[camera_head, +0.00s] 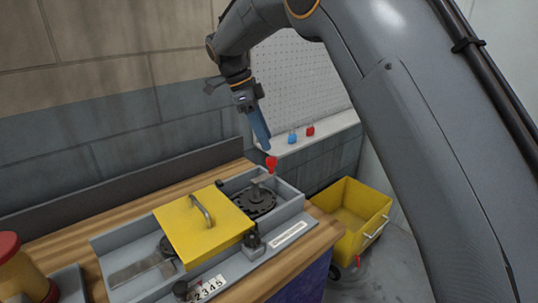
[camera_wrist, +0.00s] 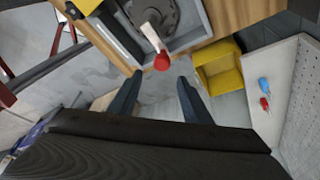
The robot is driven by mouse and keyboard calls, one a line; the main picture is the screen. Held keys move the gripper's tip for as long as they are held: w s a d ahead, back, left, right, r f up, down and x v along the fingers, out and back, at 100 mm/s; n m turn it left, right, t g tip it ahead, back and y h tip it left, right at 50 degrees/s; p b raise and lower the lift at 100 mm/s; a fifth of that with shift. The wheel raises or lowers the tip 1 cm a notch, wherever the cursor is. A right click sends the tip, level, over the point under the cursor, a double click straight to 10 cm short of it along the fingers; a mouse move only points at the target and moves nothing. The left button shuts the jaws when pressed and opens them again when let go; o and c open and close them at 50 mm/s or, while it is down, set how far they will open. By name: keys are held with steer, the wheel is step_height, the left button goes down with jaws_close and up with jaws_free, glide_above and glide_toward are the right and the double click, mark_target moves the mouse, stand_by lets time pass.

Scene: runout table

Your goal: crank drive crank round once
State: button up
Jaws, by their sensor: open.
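The drive crank is a light flat arm with a red knob (camera_head: 271,162), mounted over a dark toothed disc (camera_head: 264,203) at the right end of a grey tray-like housing. In the wrist view the red knob (camera_wrist: 161,62) stands at the near end of the pale crank arm (camera_wrist: 152,38), over the housing's edge. My gripper (camera_head: 266,146) points down just above the knob in the head view. In the wrist view my gripper (camera_wrist: 158,85) has its two fingers wide apart and empty. The knob shows beyond the fingertips, roughly in line with the gap, not between the fingers.
A yellow cover (camera_head: 205,232) with a bar handle sits on the housing left of the crank. A number display (camera_head: 210,288) is at the front. A yellow cart (camera_head: 352,212) stands right of the wooden table. Blue (camera_head: 292,137) and red (camera_head: 310,131) items rest on a ledge behind.

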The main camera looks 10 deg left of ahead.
mark_target(271, 158)
steer(key=shift+m, duration=0.5)
steer(key=shift+a+p+x, duration=0.25)
steer(key=shift+p+x, duration=0.55)
steer(key=shift+x, duration=0.9)
steer(key=shift+a+p+x, duration=0.2)
steer(key=shift+p+x, duration=0.55)
steer(key=shift+x, duration=0.9)
steer(key=shift+f, duration=0.15)
jaws_close()
